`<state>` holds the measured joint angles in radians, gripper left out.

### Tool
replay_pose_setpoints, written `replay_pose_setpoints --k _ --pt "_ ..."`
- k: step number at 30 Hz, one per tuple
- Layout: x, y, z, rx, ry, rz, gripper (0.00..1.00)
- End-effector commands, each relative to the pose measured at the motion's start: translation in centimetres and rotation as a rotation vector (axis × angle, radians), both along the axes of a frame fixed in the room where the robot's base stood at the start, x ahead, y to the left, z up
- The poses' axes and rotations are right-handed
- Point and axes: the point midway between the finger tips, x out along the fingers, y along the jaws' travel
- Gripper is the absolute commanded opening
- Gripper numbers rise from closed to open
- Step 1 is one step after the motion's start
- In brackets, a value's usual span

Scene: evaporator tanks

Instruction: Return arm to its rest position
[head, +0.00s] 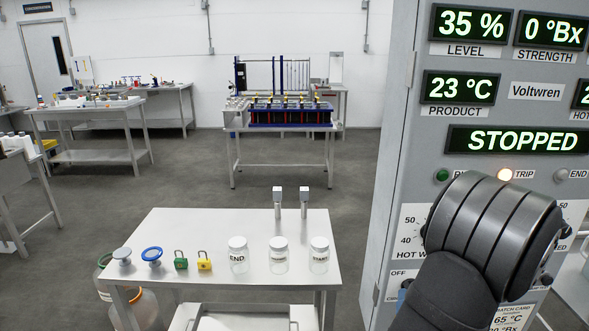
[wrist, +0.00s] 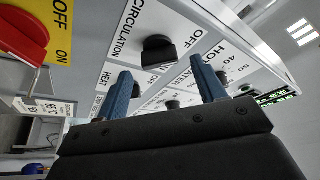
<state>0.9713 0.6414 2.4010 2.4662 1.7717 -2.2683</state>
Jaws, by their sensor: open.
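My gripper (wrist: 163,84) is open in the wrist view, its two blue fingers apart with nothing between them. It is close to the control panel (wrist: 182,30). A black circulation knob (wrist: 157,50) lies just beyond the gap between the fingers; I cannot tell whether a finger touches anything.
A red switch handle (wrist: 22,35) is near the gripper's left. A small steel table (head: 205,235) holds jars, padlocks and two valve-like handles. Floor beyond the table is clear.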

Motion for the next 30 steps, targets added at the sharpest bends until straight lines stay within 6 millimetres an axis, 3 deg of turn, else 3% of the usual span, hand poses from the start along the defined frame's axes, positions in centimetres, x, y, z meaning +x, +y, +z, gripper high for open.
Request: replay_pose_setpoints --k 5,21,30 --pt "2.8 -0.6 1.0 -0.002 -0.004 0.004 0.64" --pt "2.4 -0.6 1.0 0.417 -0.001 -0.001 0.64" --pt "2.4 -0.6 0.9 0.515 0.000 0.000 0.64"
